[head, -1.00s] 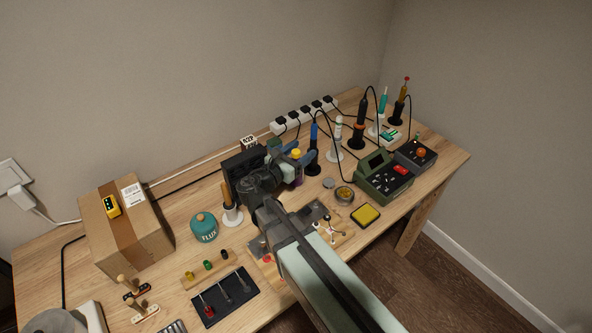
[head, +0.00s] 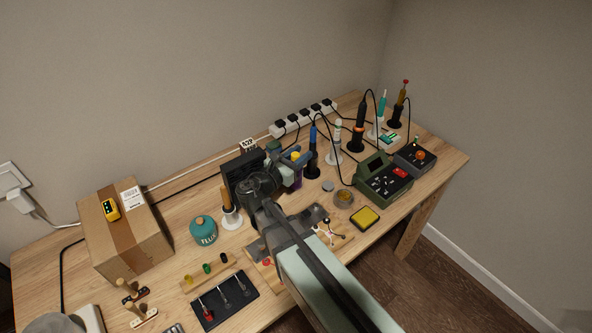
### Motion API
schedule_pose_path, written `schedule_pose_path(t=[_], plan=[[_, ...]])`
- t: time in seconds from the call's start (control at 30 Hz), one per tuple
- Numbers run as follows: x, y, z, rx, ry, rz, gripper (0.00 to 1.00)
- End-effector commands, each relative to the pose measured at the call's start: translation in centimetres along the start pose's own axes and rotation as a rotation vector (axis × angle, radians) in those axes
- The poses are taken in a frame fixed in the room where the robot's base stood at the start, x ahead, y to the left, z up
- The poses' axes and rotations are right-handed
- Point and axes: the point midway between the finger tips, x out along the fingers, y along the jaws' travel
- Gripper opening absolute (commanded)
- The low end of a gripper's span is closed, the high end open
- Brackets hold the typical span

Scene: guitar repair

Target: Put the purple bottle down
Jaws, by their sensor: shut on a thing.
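The purple bottle (head: 297,179) with a yellow cap (head: 295,156) is upright at the middle back of the wooden table (head: 168,214). My gripper (head: 297,163) is shut on it near its upper part, with blue-grey fingers around it. My arm hides part of the area to the left of the bottle. I cannot tell whether the bottle's base touches the table.
A blue-handled iron in a dark stand (head: 312,160) is close right of the bottle. A white power strip (head: 303,118) lies behind. A teal flux pot (head: 204,230) and a cardboard box (head: 125,232) are left. A green soldering station (head: 384,178) is right.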

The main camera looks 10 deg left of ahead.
Motion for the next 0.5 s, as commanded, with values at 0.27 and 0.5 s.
schedule_pose_path(t=[0.27, 0.5], plan=[[0.0, 0.0, 0.8, 0.002, -0.001, 0.000, 0.00], [0.0, 0.0, 3.8, 0.004, -0.001, 0.000, 0.00]])
